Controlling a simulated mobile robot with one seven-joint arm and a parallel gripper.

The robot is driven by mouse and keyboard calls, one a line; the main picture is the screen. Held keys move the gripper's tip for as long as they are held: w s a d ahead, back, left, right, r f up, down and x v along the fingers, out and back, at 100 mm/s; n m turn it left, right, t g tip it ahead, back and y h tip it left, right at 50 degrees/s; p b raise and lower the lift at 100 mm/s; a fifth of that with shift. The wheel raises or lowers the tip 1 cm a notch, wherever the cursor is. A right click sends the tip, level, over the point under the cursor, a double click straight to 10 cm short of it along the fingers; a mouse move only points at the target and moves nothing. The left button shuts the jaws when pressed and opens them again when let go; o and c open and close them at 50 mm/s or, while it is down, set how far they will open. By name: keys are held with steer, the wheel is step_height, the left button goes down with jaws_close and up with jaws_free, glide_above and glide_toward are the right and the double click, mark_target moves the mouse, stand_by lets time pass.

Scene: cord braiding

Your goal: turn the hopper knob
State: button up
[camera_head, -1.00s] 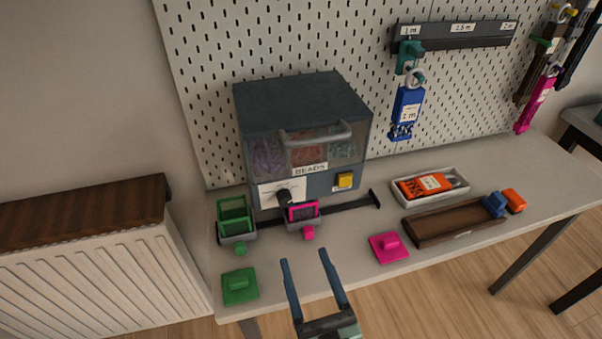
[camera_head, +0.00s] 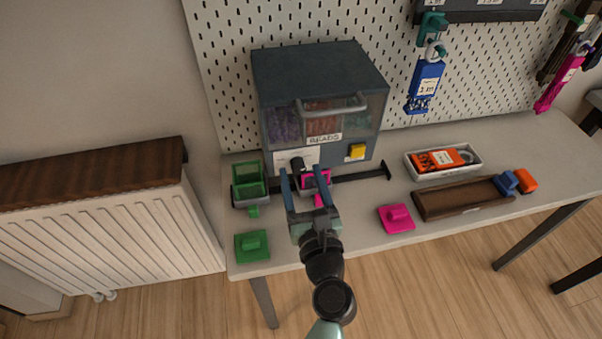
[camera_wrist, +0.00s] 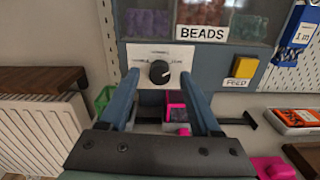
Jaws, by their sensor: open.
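The bead hopper (camera_head: 318,92) is a dark grey box with a clear front, a handle and a BEADS label. Its black round knob (camera_wrist: 159,72) sits on a white dial plate (camera_wrist: 143,54) low on the front; the knob also shows in the head view (camera_head: 297,164). My gripper (camera_head: 305,174) is open and empty in front of the hopper. In the wrist view the knob lies between and beyond my two fingers (camera_wrist: 160,92), and I see no contact. The small print around the dial is too small to read.
A yellow FEED button (camera_wrist: 242,67) is right of the dial. A pink-rimmed cup (camera_head: 316,180) and a green cup (camera_head: 250,180) stand below on a dark rail (camera_head: 362,178). Pink (camera_head: 396,218) and green (camera_head: 252,245) lids lie on the table. A white tray (camera_head: 414,172) is at right.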

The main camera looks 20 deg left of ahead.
steer(key=shift+w+a, duration=0.2)
steer(key=shift+w, duration=0.1)
steer(key=shift+c, duration=0.2)
jaws_close()
